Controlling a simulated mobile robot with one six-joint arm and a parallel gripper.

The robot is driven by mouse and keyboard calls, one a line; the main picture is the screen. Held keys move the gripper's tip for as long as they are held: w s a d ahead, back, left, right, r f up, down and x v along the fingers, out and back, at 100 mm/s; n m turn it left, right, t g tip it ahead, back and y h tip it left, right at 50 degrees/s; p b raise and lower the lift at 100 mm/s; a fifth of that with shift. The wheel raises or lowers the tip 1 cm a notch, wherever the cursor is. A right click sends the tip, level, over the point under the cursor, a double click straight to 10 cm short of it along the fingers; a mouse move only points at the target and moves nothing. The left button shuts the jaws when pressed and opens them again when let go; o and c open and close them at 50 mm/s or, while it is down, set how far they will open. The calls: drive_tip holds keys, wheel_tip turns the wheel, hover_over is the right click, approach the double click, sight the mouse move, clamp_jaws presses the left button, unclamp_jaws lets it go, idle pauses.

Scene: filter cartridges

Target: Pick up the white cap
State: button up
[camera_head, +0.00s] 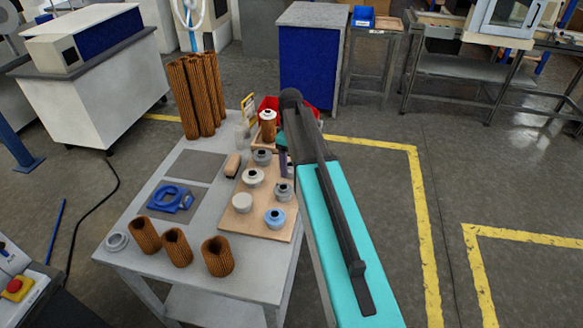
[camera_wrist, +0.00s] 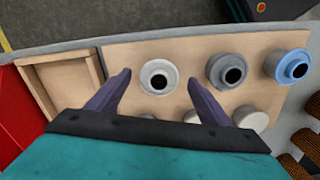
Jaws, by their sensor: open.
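A white cap (camera_wrist: 146,79) with a dark centre hole sits on the wooden board (camera_wrist: 125,54), between and just beyond the tips of my gripper (camera_wrist: 160,77) in the wrist view. The purple fingers are spread apart with nothing between them, and contact cannot be seen. In the head view my gripper (camera_head: 283,158) is over the far right of the board (camera_head: 258,232), and my arm seems to cover this cap. Another white cap with a hole (camera_head: 253,177) and a plain cream cap (camera_head: 242,202) stand on the board's left side.
A grey cap (camera_wrist: 215,73) and a blue cap (camera_wrist: 282,73) stand right of the white cap. Brown cartridges (camera_head: 177,247) stand at the table's near edge. A white-topped cartridge (camera_head: 268,130) is by a red bin (camera_head: 265,104). A dark mat (camera_head: 193,165) lies left.

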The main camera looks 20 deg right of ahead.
drive_tip(key=c, duration=1.1)
drive_tip(key=shift+r, duration=0.1)
drive_tip(key=shift+r+b, duration=0.65)
drive_tip(key=shift+r, duration=1.05)
drive_tip(key=s+a+b, duration=0.1)
drive_tip(key=s, duration=0.4)
drive_tip(key=s+a+r+b, duration=0.1)
drive_tip(key=s+a, duration=0.1)
drive_tip(key=s, duration=0.3)
drive_tip(key=s+a, duration=0.2)
drive_tip(key=s, duration=0.3)
drive_tip(key=shift+r+b, duration=0.2)
drive_tip(key=shift+b, duration=0.2)
